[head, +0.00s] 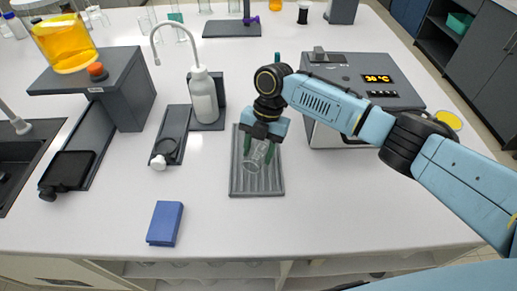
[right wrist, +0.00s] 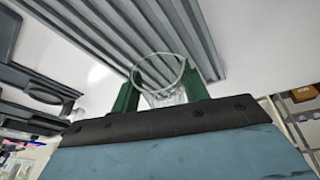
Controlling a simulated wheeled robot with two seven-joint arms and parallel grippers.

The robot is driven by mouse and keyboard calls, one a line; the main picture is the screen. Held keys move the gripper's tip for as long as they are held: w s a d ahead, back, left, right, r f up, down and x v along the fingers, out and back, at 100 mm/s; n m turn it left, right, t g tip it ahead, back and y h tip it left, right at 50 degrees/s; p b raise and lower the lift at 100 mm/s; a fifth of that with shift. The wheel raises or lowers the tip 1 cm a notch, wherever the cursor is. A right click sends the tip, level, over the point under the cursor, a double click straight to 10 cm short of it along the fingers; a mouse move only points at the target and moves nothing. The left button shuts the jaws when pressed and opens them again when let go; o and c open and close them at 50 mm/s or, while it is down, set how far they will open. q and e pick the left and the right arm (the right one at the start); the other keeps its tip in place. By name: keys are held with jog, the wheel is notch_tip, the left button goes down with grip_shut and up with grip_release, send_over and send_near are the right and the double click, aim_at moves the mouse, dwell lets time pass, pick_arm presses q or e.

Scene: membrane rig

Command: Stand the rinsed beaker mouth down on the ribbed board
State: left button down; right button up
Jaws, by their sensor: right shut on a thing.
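The clear glass beaker (head: 256,158) is between the green fingers of my right gripper (head: 260,151), which is shut on it. It is tilted in the head view, over the ribbed board (head: 257,187), a grey grooved plate on the bench. In the right wrist view the beaker (right wrist: 160,78) shows a round rim at the far end, between the two fingertips (right wrist: 160,85), with the board's ribs (right wrist: 120,30) beyond it. I cannot tell whether the beaker touches the board. My left gripper is not in view.
A white wash bottle (head: 203,95) stands behind the board to the left. A grey box with an orange display (head: 375,78) stands close at the right, behind my arm. A blue block (head: 165,223) lies at the front left. The bench in front of the board is clear.

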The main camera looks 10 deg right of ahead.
jog(key=shift+f+b, duration=0.35)
jog(key=shift+f, duration=0.15)
jog(key=o, duration=1.1)
jog(key=shift+c, duration=0.2)
